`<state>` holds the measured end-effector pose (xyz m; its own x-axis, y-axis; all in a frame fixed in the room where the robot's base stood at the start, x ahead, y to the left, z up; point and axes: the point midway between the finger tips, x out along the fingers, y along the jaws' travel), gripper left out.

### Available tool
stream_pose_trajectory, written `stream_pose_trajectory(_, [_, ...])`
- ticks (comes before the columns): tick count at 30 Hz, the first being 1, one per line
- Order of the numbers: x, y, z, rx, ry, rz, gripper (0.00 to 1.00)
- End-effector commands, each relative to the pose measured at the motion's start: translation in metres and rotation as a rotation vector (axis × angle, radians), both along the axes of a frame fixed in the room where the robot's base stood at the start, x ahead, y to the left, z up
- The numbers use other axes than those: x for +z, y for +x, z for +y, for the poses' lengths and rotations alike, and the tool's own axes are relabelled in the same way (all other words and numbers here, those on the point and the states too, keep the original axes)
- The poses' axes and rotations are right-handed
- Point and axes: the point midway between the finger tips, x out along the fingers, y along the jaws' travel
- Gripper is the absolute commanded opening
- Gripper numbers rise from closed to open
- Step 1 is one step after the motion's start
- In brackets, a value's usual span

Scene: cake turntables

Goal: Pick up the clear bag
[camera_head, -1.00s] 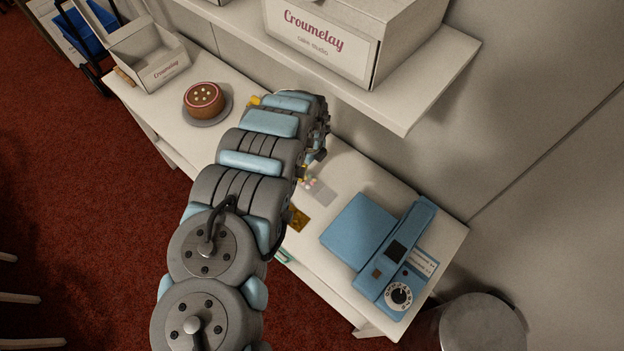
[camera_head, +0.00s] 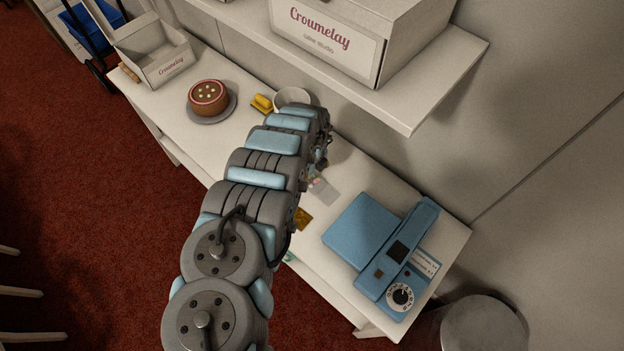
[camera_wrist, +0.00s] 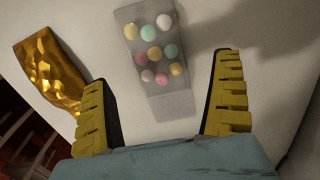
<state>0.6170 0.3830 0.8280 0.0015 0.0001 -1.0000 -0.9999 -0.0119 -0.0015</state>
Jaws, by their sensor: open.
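The clear bag (camera_wrist: 152,52) lies on the white table, with several pastel balls in pink, green, yellow and white inside. In the wrist view it is at the upper middle, its empty end nearest my gripper. It shows partly in the head view (camera_head: 325,191), beside my arm. My gripper (camera_wrist: 165,82) is open, its two yellow ridged fingers apart on either side of the bag's lower end, with nothing held. In the head view my arm hides most of the gripper.
A gold foil packet (camera_wrist: 47,70) lies left of the bag. A cake (camera_head: 207,98), a yellow item (camera_head: 262,103) and a white bowl (camera_head: 292,98) are farther left. A shelf (camera_head: 440,85) overhangs the back.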

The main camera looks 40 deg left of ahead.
Motion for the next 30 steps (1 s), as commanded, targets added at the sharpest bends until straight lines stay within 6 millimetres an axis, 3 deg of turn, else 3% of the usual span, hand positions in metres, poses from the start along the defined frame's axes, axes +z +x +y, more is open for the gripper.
stream_pose_trajectory(10, [-0.026,-0.001,0.0,0.002,-0.001,0.001,0.95])
stream_pose_trajectory(20, [-0.029,-0.001,0.0,0.001,0.0,0.002,0.95])
stream_pose_trajectory(28, [-0.029,-0.001,0.0,0.002,0.0,0.002,0.21])
stream_pose_trajectory(30, [-0.029,-0.001,0.0,0.002,0.0,0.002,0.2])
